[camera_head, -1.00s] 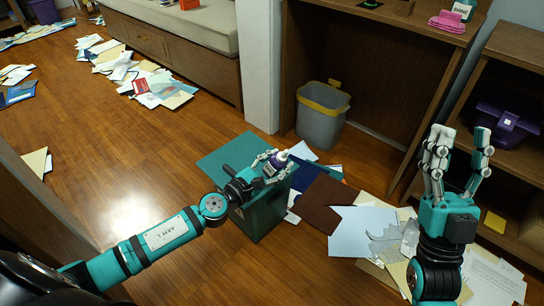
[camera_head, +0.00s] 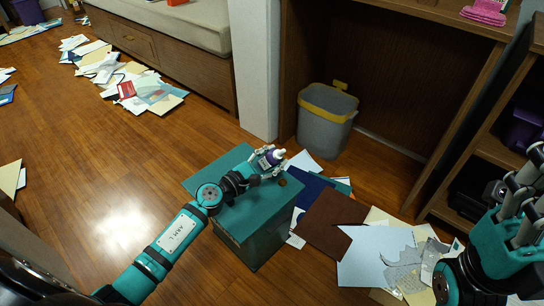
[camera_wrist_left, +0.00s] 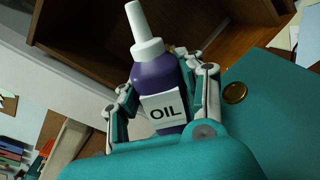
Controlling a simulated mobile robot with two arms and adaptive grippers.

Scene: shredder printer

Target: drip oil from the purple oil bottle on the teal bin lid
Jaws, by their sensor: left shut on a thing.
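My left gripper (camera_head: 267,162) is shut on the purple oil bottle (camera_wrist_left: 157,80), which has a white nozzle and an "OIL" label. In the head view the bottle (camera_head: 268,158) leans with its nozzle to the right, above the far right part of the teal bin lid (camera_head: 265,205). The lid also fills the right of the left wrist view (camera_wrist_left: 275,115). A round brass piece (camera_wrist_left: 235,93) sits on the lid, close beside the gripper. No oil drop shows. My right gripper (camera_head: 525,185) is empty at the right edge, its fingers partly cut off by the frame.
A grey bin with a yellow rim (camera_head: 326,120) stands behind, near the wooden desk (camera_head: 400,85). Papers and folders (camera_head: 375,255) cover the floor right of the teal bin.

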